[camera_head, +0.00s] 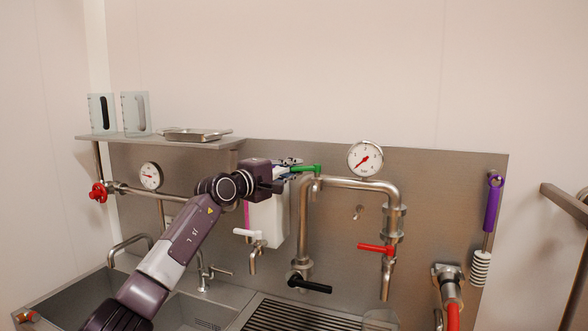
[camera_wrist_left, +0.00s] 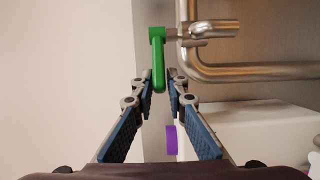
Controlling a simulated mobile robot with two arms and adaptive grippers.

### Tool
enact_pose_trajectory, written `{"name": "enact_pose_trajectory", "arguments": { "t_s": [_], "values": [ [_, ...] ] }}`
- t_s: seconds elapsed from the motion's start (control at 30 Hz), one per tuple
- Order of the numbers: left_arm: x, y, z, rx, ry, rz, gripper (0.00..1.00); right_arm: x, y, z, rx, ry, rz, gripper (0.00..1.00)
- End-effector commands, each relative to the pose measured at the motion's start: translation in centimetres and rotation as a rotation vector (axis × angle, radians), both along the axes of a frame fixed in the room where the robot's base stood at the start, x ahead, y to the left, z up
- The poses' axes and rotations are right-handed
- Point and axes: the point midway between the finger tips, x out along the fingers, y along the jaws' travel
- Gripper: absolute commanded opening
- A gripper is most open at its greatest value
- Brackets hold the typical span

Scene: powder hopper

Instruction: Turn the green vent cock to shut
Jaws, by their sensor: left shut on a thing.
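The green vent cock (camera_head: 308,168) is at the upper left of the bent steel pipe, and its lever points left, roughly level, toward my gripper. In the left wrist view its green lever (camera_wrist_left: 157,58) runs down from the pivot, with its free end between my fingertips. My left gripper (camera_head: 292,166) is shut on that lever end, one blue-padded finger on each side in the wrist view (camera_wrist_left: 160,80). The exact contact is small and partly hidden in the head view. My right gripper is not in view.
A white container (camera_head: 268,222) hangs just below my gripper. A pressure gauge (camera_head: 365,158), a red lever (camera_head: 375,248), a black lever (camera_head: 310,284) and a white lever (camera_head: 247,233) are nearby. A shelf (camera_head: 160,143) is at left, a sink (camera_head: 180,307) below.

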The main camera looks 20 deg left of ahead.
Motion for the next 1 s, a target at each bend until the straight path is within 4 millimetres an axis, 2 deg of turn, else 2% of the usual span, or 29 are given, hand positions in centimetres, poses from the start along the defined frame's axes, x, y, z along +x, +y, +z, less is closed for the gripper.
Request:
{"name": "enact_pose_trajectory", "arguments": {
  "t_s": [0.2,0.37,0.67,1.0],
  "values": [
    [0.6,0.3,0.7,-0.005,-0.008,0.004,0.0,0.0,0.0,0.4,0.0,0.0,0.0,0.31],
    [1.4,0.4,0.6,-0.005,-0.009,0.004,0.0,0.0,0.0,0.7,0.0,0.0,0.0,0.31],
    [1.5,0.4,0.5,-0.003,-0.009,0.002,0.0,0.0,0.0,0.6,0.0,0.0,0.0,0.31],
    [3.0,0.3,0.5,-0.005,-0.01,0.002,0.0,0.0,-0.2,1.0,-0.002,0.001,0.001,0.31]
  ]
}}
